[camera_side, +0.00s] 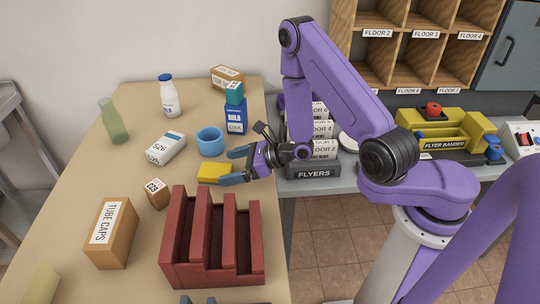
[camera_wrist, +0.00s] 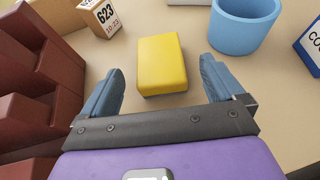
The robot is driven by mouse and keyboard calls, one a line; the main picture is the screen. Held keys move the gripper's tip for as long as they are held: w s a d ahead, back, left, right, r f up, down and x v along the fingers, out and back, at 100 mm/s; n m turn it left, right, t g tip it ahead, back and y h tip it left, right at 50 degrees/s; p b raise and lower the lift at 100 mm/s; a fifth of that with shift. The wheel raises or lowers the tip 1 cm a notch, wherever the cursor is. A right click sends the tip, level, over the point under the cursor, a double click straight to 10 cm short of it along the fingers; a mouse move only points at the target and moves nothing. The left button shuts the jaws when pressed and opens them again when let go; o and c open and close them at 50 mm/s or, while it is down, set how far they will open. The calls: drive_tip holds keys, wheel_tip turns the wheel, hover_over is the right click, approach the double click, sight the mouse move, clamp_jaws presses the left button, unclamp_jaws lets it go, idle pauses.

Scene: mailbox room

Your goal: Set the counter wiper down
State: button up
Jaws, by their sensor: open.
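The counter wiper looks like a yellow block (camera_side: 211,171). It lies flat on the tan table (camera_side: 120,170), between the blue bowl and the red stepped rack. It also shows in the wrist view (camera_wrist: 162,62). My gripper (camera_side: 235,165) is open, with its blue fingers spread at the wiper's right end. In the wrist view my gripper (camera_wrist: 159,78) has one finger on each side of the wiper's near end, with gaps on both sides. Nothing is held. No part of the wiper is clearly hidden in the wrist view.
A blue bowl (camera_side: 211,142) stands close behind the wiper, and a red stepped rack (camera_side: 212,260) in front. The table's front left is partly clear.

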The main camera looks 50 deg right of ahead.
drive_tip(key=v, duration=1.3)
drive_tip(key=shift+s+d, duration=0.15)
drive_tip(key=shift+s, duration=0.05)
drive_tip(key=shift+r, duration=0.1)
drive_tip(key=s+a+r+n+g+y, duration=0.2)
drive_tip(key=a+r+n+g, duration=0.1)
drive_tip(key=a+n+g, duration=0.4)
drive_tip(key=s+a+r+n+g+y, duration=0.25)
drive_tip(key=n+g, duration=0.25)
drive_tip(key=n, duration=0.4)
drive_tip(key=s+d+r+n+h, duration=0.1)
drive_tip(key=s+d+n+h, duration=0.1)
drive_tip(key=s+n+h, duration=0.2)
drive_tip(key=s+d+r+n+h, duration=0.2)
drive_tip(key=s+d+n+h, duration=0.1)
drive_tip(key=n, duration=0.7)
drive_tip(key=s+d+r+n+g+h, duration=0.1)
drive_tip(key=s+d+n+h, duration=0.2)
drive_tip(key=s+n+h, duration=0.2)
drive_tip(key=s+n, duration=0.2)
drive_tip(key=n, duration=0.1)
drive_tip(key=shift+r, duration=0.25)
drive_tip(key=s+r+n+t, duration=0.2)
drive_tip(key=n, duration=0.1)
drive_tip(key=shift+d+n, duration=0.3)
